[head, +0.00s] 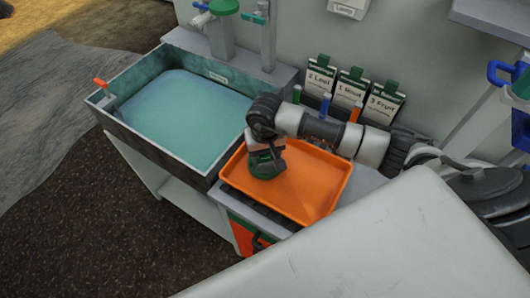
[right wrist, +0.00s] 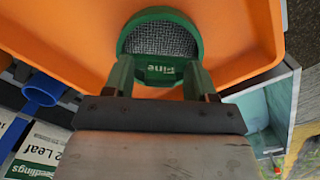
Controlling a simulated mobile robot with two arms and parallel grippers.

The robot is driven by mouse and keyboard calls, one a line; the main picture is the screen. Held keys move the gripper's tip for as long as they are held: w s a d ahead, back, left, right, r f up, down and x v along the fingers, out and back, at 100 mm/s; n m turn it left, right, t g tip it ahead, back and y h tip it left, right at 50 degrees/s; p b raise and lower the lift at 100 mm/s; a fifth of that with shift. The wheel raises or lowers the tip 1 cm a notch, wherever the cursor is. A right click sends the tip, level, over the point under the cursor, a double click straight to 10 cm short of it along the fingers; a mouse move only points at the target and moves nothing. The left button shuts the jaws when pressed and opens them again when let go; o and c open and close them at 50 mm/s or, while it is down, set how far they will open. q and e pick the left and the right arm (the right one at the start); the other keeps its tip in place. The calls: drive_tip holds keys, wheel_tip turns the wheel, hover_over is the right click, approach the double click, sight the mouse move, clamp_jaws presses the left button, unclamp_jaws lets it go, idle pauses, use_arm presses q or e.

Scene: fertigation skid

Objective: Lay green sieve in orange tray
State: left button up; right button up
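The orange tray (head: 312,190) lies on the bench to the right of the water basin. The green sieve (head: 266,168) is over the tray's left part in the head view. In the right wrist view the sieve (right wrist: 162,40) shows a round grey mesh and a tab marked "Fine". My right gripper (right wrist: 160,76) has its fingers on both sides of this tab and appears shut on it. In the head view my right gripper (head: 264,153) mostly hides the sieve. I cannot tell whether the sieve touches the tray floor (right wrist: 70,25). My left gripper is not in view.
A basin of water (head: 185,110) stands left of the tray. Labelled seed packets (head: 350,88) hang on the wall behind my right arm, with coloured pegs below. The tray's right part is clear. A blue-handled item (head: 498,72) is at the far right.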

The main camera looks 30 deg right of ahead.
drive_tip(key=shift+r, duration=0.25)
drive_tip(key=shift+w+r, duration=0.1)
drive_tip(key=shift+r, duration=0.2)
wheel_tip(320, 180, up, 11)
drive_tip(key=b, duration=0.2)
drive_tip(key=shift+b, duration=0.35)
drive_tip(key=shift+r, duration=0.1)
